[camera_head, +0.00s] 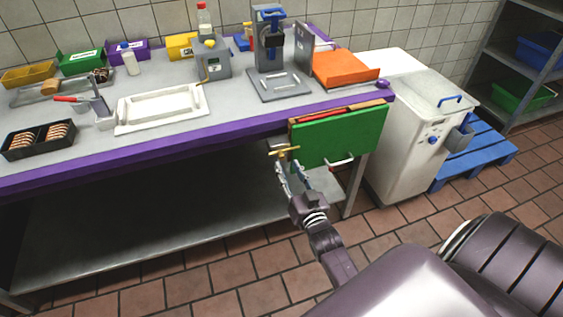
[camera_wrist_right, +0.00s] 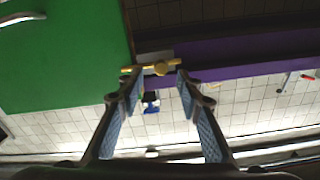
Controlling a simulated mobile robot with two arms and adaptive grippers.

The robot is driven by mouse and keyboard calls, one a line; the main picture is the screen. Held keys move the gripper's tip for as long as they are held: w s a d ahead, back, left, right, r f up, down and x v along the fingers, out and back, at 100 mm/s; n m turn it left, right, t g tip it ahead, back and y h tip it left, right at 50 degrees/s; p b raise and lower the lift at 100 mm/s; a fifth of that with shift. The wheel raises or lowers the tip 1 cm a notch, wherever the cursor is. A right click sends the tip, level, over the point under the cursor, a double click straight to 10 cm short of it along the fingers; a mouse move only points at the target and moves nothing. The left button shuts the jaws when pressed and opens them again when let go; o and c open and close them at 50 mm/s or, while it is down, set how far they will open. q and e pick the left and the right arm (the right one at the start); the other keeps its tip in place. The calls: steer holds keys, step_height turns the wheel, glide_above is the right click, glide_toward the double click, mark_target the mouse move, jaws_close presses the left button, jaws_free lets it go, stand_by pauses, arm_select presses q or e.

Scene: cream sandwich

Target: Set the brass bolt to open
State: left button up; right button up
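The brass bolt (camera_head: 284,152) is a small yellow bar at the left edge of a green panel (camera_head: 340,135), beside a grey bracket under the bench's purple edge. In the right wrist view the bolt (camera_wrist_right: 160,69) lies across, with a round knob near its middle. My right gripper (camera_head: 291,172) is just below the bolt. In the wrist view its two fingers (camera_wrist_right: 157,84) are spread, with the bolt just beyond the tips and the knob between them. I cannot tell whether a fingertip touches it. My left gripper is not in view.
The green panel has a silver handle (camera_head: 341,162) low on its face. A bench (camera_head: 230,122) with a purple edge carries trays, boxes and a press (camera_head: 270,50). A white cabinet (camera_head: 400,165) stands right of the panel.

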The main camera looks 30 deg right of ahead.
mark_target(282, 158)
steer(key=shift+x, duration=1.9)
steer(key=shift+a, duration=0.1)
jaws_close()
